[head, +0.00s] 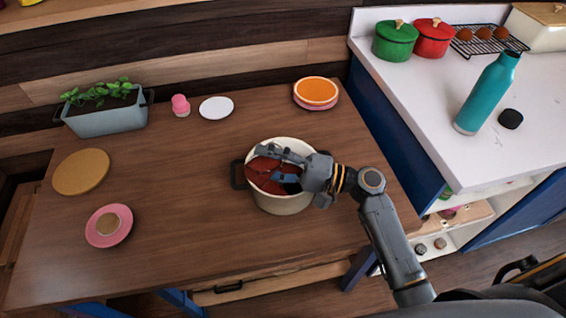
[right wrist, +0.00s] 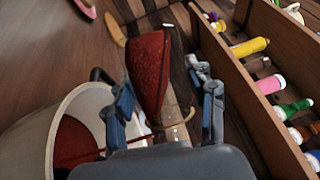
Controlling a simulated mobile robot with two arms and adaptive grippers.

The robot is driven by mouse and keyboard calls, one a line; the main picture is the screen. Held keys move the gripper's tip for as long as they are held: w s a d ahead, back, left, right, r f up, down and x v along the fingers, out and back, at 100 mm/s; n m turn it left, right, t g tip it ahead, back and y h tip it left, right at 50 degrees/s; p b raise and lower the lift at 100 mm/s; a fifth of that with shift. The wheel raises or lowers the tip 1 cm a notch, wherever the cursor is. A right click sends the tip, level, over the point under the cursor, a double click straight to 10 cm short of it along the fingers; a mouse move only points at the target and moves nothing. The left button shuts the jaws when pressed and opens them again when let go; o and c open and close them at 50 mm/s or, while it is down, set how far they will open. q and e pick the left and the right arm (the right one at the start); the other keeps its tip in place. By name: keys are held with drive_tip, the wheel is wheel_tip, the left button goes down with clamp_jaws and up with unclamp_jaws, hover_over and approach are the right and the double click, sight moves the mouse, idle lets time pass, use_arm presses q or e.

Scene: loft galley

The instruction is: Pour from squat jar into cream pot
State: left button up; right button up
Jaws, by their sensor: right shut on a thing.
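The cream pot (head: 283,204) stands on the wooden table, with dark handles. My right gripper (head: 285,165) is over its mouth. The gripper's fingers (right wrist: 165,110) are shut on the squat jar (right wrist: 150,75), which looks clear with dark red contents and is strongly tilted. The jar's red contents also show over the pot in the head view (head: 264,172). In the right wrist view the cream pot (right wrist: 35,135) is at the left, with red material inside it. A thin red streak runs between jar and pot. The jar's mouth is partly hidden. My left gripper is not in view.
A planter (head: 107,115), pink shaker (head: 180,105), white plate (head: 216,108), orange bowl (head: 316,91), round tan board (head: 81,172) and pink plate (head: 109,240) stand around the table. The white counter (head: 430,110) holds a teal bottle (head: 487,93).

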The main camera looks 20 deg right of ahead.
drive_tip(key=shift+r, duration=0.3)
drive_tip(key=shift+w+d+r+m+t+y+p, duration=0.1)
drive_tip(key=shift+w+d+r+m+t+p, duration=0.25)
drive_tip(key=shift+m, duration=0.75)
drive_tip(key=shift+w+d+r+m+t+y, duration=0.1)
drive_tip(key=shift+d+r+m+t, duration=0.15)
drive_tip(key=shift+m+t, duration=0.6)
drive_tip(key=shift+w+d+r+m+t+y+p, duration=0.1)
drive_tip(key=shift+w+d+r+m+t+p, duration=0.15)
drive_tip(key=shift+m, duration=1.1)
idle(1.1)
